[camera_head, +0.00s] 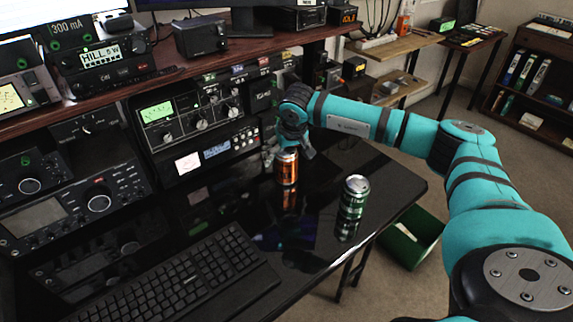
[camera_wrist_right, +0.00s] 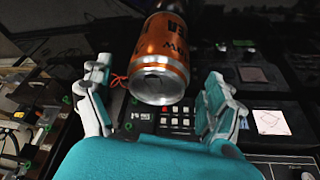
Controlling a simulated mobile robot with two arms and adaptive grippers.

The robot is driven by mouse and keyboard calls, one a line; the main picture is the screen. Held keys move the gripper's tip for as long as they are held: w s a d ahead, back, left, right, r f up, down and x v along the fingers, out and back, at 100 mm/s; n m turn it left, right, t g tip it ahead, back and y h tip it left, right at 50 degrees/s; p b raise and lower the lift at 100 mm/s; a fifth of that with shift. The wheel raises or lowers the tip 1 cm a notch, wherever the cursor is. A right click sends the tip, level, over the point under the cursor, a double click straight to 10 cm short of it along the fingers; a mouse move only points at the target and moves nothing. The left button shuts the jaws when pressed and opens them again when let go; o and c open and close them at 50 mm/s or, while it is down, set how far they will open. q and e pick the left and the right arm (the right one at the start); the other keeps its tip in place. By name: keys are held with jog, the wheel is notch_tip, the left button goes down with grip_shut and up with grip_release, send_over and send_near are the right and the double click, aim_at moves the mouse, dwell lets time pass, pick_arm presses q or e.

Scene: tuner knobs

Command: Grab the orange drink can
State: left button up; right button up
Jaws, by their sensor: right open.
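The orange drink can (camera_head: 287,169) stands upright on the glossy black desk, in front of the radio units. In the right wrist view the orange can (camera_wrist_right: 162,55) shows its silver top between and beyond my fingertips. My right gripper (camera_head: 290,148) is at the can's top in the head view, its fingers partly hiding the can's upper end. In the wrist view my right gripper (camera_wrist_right: 160,105) is open, with one finger on each side and visible gaps to the can. My left gripper is not in view.
A green can (camera_head: 354,197) stands on the black desk (camera_head: 318,240), right of the orange can. A keyboard (camera_head: 180,280) lies at the front left. Radio units (camera_head: 215,150) line the desk's back. A green bin (camera_head: 410,238) is on the floor.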

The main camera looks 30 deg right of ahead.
jog(key=x, duration=0.5)
jog(key=shift+s+d+f+p, duration=0.1)
jog(key=shift+f+p, duration=0.1)
jog(key=shift+p, duration=0.1)
jog(key=c, duration=0.9)
